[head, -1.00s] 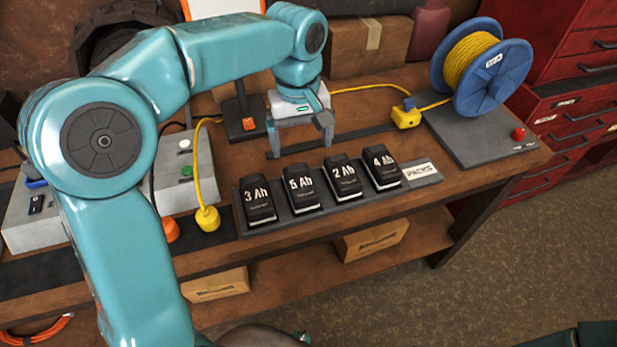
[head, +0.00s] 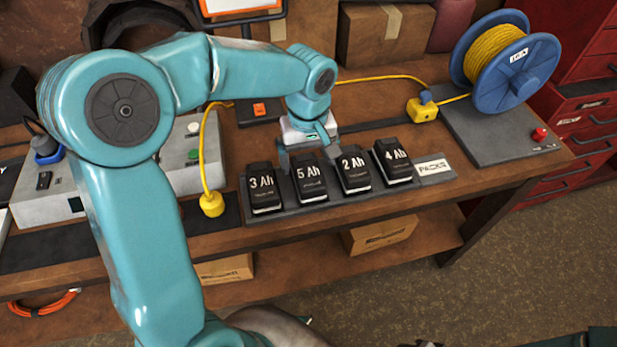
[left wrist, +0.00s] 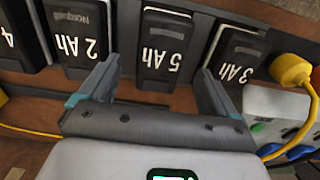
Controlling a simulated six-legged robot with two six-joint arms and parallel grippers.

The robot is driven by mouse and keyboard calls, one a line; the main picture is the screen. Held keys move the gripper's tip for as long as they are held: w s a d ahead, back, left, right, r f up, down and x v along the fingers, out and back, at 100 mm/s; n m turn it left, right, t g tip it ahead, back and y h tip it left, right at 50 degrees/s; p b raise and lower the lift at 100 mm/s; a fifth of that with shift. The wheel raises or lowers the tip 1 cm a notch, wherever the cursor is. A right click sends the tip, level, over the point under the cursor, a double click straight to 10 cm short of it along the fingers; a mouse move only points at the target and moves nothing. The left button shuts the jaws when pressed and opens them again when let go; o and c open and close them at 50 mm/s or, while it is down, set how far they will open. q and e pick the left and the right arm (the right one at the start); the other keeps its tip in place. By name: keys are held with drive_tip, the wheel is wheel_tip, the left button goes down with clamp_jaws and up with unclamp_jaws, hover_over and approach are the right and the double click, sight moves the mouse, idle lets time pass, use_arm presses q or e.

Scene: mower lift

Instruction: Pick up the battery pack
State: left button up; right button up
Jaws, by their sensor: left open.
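Several black battery packs stand in a row on a dark rack (head: 290,216): the 3 Ah pack (head: 263,190), the 5 Ah pack (head: 309,182), the 2 Ah pack (head: 354,173) and the 4 Ah pack (head: 393,163). My left gripper (head: 308,158) is open and empty at the back end of the 5 Ah pack. In the left wrist view the 5 Ah pack (left wrist: 166,50) shows between the spread fingers (left wrist: 158,82), with the 2 Ah pack (left wrist: 80,35) and 3 Ah pack (left wrist: 238,58) to either side. My right gripper is not in view.
A yellow plug (head: 212,203) on a cable stands left of the rack. A PACKS label (head: 433,168) is at its right end. A yellow connector (head: 422,110) and blue cable reel (head: 505,65) are at the back right. A charger-like box (head: 60,200) sits left.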

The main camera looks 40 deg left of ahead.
sight(308, 171)
use_arm(q)
wheel_tip(308, 171, down, 4)
drive_tip(key=shift+f, duration=0.15)
drive_tip(key=shift+s+d, duration=0.1)
drive_tip(key=shift+s, duration=0.05)
drive_tip(key=c, duration=1.4)
